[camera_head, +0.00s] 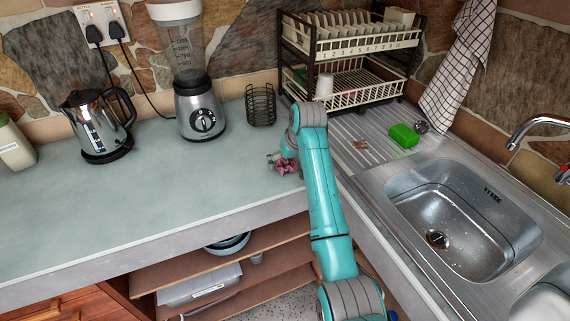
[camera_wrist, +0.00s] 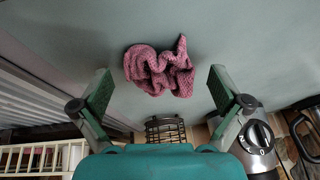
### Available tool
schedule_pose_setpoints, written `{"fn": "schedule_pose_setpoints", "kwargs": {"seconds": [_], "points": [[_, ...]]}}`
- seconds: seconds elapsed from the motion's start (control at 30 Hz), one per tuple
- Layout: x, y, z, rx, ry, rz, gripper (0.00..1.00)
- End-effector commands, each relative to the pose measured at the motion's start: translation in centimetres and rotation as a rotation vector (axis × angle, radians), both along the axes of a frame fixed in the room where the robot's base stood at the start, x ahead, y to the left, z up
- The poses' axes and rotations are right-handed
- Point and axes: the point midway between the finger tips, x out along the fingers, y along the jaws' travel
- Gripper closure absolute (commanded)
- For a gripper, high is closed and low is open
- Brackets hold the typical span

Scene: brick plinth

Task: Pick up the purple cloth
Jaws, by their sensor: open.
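The purple cloth (camera_wrist: 160,68) lies crumpled on the grey-green counter, in the upper middle of the wrist view. In the head view the cloth (camera_head: 285,167) shows as a small pinkish patch, partly hidden by my arm. My gripper (camera_wrist: 164,88) is open, with its two green-padded fingers spread on either side of the cloth and nothing between the pads. The cloth appears a little beyond the fingertips; I cannot tell the exact gap. In the head view my gripper (camera_head: 280,159) is mostly hidden behind my teal arm, near the counter's right end.
A black wire basket (camera_head: 261,105), a blender (camera_head: 199,105) and a kettle (camera_head: 97,124) stand along the wall. A dish rack (camera_head: 352,42) stands behind my arm. The steel sink (camera_head: 465,215) and a green sponge (camera_head: 404,135) are to the right. The counter's left and middle are clear.

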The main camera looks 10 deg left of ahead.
Motion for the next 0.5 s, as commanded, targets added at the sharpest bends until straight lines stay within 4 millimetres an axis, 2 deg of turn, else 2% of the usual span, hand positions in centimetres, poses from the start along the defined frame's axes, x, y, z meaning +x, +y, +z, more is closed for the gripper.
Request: {"fn": "schedule_pose_setpoints", "kwargs": {"seconds": [0.17,0.2,0.37,0.4,0.5], "points": [[0.0,0.02,0.01,0.0,0.0,0.0,0.01],[-0.01,0.02,0.02,0.0,0.0,0.0,0.1],[-0.01,0.01,0.03,0.0,0.0,0.0,0.38],[-0.01,0.01,0.03,0.0,0.0,0.0,0.41],[-0.01,0.01,0.03,0.0,0.0,0.0,0.42]]}}
